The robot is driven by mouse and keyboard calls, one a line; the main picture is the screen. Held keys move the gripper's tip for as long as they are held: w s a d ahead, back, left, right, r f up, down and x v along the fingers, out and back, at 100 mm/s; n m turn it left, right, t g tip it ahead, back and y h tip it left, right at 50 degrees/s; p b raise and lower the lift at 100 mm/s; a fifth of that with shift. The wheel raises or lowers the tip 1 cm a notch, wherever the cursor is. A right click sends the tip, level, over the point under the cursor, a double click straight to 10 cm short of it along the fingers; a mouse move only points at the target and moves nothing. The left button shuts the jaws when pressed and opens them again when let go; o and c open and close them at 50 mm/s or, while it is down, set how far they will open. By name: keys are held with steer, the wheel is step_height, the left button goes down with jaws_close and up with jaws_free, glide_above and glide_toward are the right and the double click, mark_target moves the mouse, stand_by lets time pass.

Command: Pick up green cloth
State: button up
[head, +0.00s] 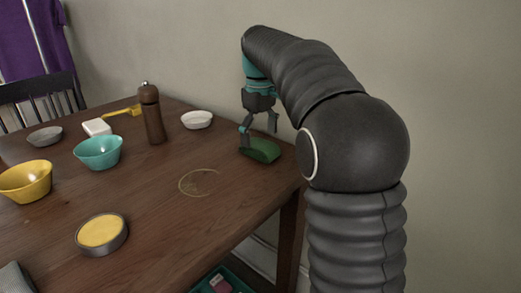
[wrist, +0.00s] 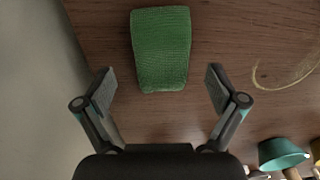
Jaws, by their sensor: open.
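The green cloth (head: 263,150) lies on the wooden table (head: 150,215) near its right edge in the head view. It looks like a folded, textured rectangle in the wrist view (wrist: 161,48), at the top middle. My gripper (head: 258,128) points down just above the cloth in the head view. In the wrist view my gripper (wrist: 160,82) is open, its fingers spread wider than the cloth. The near end of the cloth reaches about level with the fingertips, and nothing is between the pads. I cannot tell the exact height of the fingers over the cloth.
A white bowl (head: 197,119), a pepper mill (head: 152,115), a teal bowl (head: 98,152), a yellow bowl (head: 25,182) and a round yellow-filled tin (head: 101,233) stand to the left. A ring stain (head: 199,183) marks the clear tabletop. The wall (head: 440,90) is close behind.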

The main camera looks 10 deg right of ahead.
steer(key=shift+f, duration=0.9)
steer(key=c, duration=1.1)
steer(key=shift+c, duration=0.2)
steer(key=shift+r, duration=0.1)
steer(key=shift+r, duration=0.4)
step_height(320, 180, up, 3)
steer(key=shift+r+p, duration=0.15)
steer(key=shift+p, duration=0.25)
steer(key=s+d+r, duration=0.3)
steer(key=s+r, duration=0.3)
steer(key=s, duration=0.5)
steer(key=shift+d+r, duration=0.4)
